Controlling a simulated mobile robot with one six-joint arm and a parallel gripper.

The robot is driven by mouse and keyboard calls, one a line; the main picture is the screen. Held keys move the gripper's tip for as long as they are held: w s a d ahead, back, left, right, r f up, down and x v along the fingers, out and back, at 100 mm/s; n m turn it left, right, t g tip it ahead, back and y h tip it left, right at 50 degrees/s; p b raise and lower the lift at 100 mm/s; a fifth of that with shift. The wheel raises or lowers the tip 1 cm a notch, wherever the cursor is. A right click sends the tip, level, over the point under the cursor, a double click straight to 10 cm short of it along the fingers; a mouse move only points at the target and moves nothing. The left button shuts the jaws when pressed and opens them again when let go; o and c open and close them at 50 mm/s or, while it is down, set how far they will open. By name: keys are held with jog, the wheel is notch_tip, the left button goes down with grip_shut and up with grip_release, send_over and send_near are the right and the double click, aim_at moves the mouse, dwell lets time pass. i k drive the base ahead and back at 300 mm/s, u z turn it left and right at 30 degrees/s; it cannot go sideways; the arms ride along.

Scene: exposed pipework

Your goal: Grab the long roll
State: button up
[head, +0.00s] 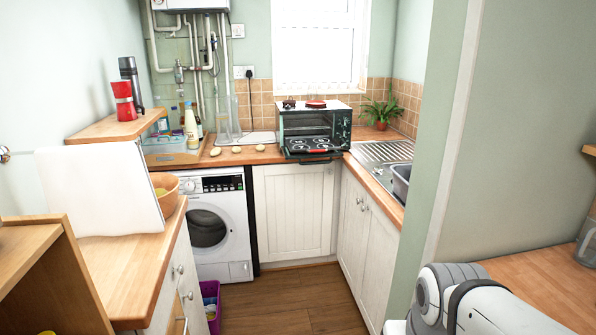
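Several small, pale tan, roll-like items lie on the back wooden counter above the washing machine in the head view. One (215,152) is at the left, one (236,149) is in the middle and one (260,147) is at the right. They are small in the picture, and I cannot tell for sure which is the long roll. They lie apart from each other. Part of my own white and grey arm shows at the bottom right, far from them. My gripper is not in view.
An open toaster oven (314,128) stands right of the rolls, its door lowered. Bottles (191,128) and a tray (170,155) stand left. A white board (98,190) and an orange bowl (165,195) are on the near left counter. A purple bin (211,304) edges the clear floor (293,305).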

aim_at(216, 151)
jog(key=u, duration=0.45)
jog(key=i, duration=4.15)
jog(key=u, duration=0.5)
jog(key=k, duration=0.45)
jog(key=u, duration=0.3)
jog(key=i, duration=0.55)
